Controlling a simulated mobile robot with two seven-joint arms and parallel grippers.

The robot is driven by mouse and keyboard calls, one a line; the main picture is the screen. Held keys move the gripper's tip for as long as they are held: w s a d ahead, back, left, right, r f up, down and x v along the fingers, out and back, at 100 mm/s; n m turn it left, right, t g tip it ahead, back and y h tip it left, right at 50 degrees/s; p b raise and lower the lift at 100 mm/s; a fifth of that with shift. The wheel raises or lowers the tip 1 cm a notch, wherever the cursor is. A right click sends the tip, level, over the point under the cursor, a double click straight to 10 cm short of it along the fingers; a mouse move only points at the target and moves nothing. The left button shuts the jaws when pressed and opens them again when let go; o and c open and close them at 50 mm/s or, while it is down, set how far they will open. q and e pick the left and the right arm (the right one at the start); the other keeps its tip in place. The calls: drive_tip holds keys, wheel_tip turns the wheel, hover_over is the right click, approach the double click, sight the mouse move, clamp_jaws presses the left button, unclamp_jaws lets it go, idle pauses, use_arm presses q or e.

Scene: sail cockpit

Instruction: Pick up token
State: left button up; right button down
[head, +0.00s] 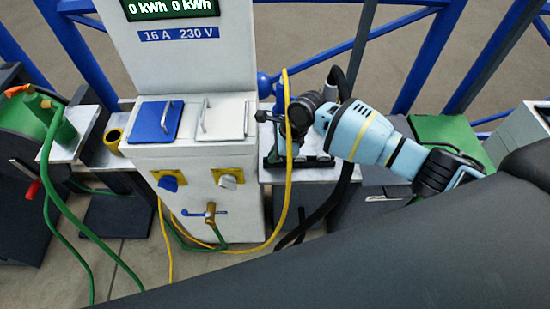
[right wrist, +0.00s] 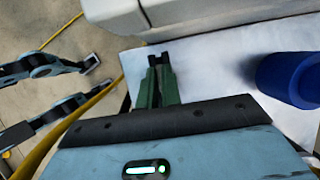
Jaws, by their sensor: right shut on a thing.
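My right gripper (head: 284,117) comes in from the right beside the white pedestal, above a small shelf. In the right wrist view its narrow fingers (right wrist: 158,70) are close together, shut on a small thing. I take this to be the token, but the fingers hide it and I cannot make out its shape. Two light blue fingers with dark joints, which appear to be my left gripper (right wrist: 98,75), show at the left of the right wrist view. Their tips are apart with nothing visible between them. The left gripper is not visible in the head view.
The white pedestal (head: 200,75) has blue and white flaps and sockets. A yellow cable (head: 287,190) hangs close by the right gripper. A blue round thing (right wrist: 292,78) stands on the pale shelf (right wrist: 215,65). A dark slab (head: 350,255) crosses the foreground.

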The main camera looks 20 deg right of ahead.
drive_tip(key=shift+r, duration=0.1)
